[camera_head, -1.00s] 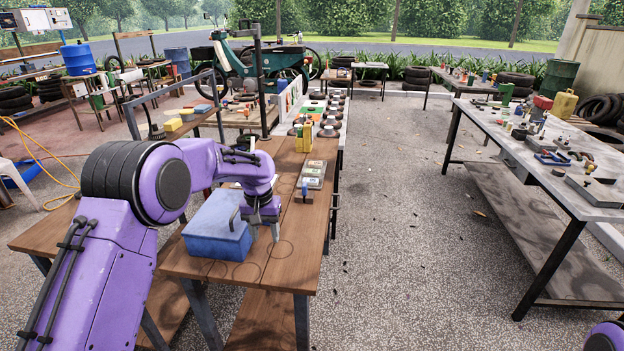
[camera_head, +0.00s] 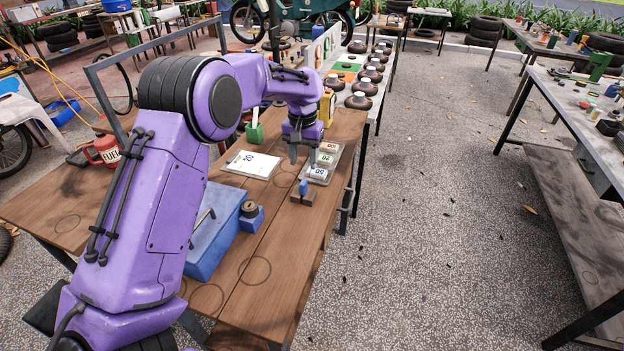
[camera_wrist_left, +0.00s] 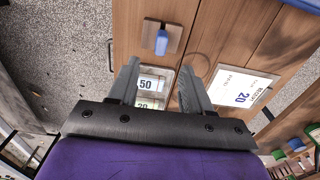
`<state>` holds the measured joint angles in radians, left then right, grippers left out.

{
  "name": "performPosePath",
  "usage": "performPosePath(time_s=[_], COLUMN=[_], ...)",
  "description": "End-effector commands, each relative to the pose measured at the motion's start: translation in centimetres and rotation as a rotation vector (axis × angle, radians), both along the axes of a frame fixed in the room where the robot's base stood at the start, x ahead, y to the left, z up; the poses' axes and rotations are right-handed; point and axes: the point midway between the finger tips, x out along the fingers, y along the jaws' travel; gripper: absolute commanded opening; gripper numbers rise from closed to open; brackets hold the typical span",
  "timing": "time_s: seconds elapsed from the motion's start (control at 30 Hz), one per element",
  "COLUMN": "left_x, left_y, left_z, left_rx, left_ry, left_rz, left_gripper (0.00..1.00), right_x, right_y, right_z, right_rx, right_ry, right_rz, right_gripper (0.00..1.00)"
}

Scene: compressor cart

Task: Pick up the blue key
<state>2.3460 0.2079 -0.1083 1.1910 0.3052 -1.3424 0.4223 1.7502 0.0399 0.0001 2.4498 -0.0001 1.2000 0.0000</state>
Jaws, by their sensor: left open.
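The blue key (camera_head: 303,187) stands upright in a small wooden block (camera_head: 301,198) near the right edge of the wooden table (camera_head: 262,275). In the left wrist view the blue key (camera_wrist_left: 162,42) shows just beyond my fingertips, roughly centred between them. My left gripper (camera_head: 303,158) is open and empty, fingers pointing down, above the tray of number cards and a little behind the key in the head view. In the left wrist view my left gripper (camera_wrist_left: 158,68) has its fingers well apart, with the key not between them. My right gripper is out of view.
A tray with number cards (camera_head: 323,160) lies behind the key's block. A white sheet marked 20 (camera_head: 252,164), a blue box (camera_head: 211,240) and a small blue block with a dark knob (camera_head: 251,216) are to the left. The table front is mostly bare.

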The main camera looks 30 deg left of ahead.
Motion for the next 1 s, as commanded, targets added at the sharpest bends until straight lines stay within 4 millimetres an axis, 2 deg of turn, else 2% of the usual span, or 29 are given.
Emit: performPosePath(time_s=[0.1,0.27,0.4,0.5,0.6,0.77,0.8,0.93,1.0], left_x=[-0.1,-0.1,0.0,0.1,0.1,0.1,0.1,0.1,0.1], left_y=[0.1,0.0,-0.1,-0.1,-0.2,-0.2,-0.2,-0.2,-0.2], left_z=[-2.3,-4.1,-6.5,-8.2,-8.9,-9.0,-9.0,-9.0,-9.0], left_rx=[0.0,-0.001,0.0,0.0,0.0,0.0,0.0,0.0,0.0], left_ry=[0.004,0.003,0.005,0.002,0.0,-0.001,-0.001,-0.001,0.0], left_rz=[0.001,0.001,0.0,-0.001,-0.002,-0.002,-0.002,-0.002,-0.002], left_gripper=[0.49,0.49,0.49,0.49,0.49,0.49,0.42,0.0,0.0], right_x=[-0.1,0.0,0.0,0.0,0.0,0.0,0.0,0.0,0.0], right_y=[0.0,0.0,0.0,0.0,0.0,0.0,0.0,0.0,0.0], right_z=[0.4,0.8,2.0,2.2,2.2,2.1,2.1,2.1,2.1], right_rx=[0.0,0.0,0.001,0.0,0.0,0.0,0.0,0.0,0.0], right_ry=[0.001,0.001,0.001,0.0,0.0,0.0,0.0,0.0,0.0], right_rz=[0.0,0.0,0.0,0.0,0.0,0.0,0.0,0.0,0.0], right_gripper=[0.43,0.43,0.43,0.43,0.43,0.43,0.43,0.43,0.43])
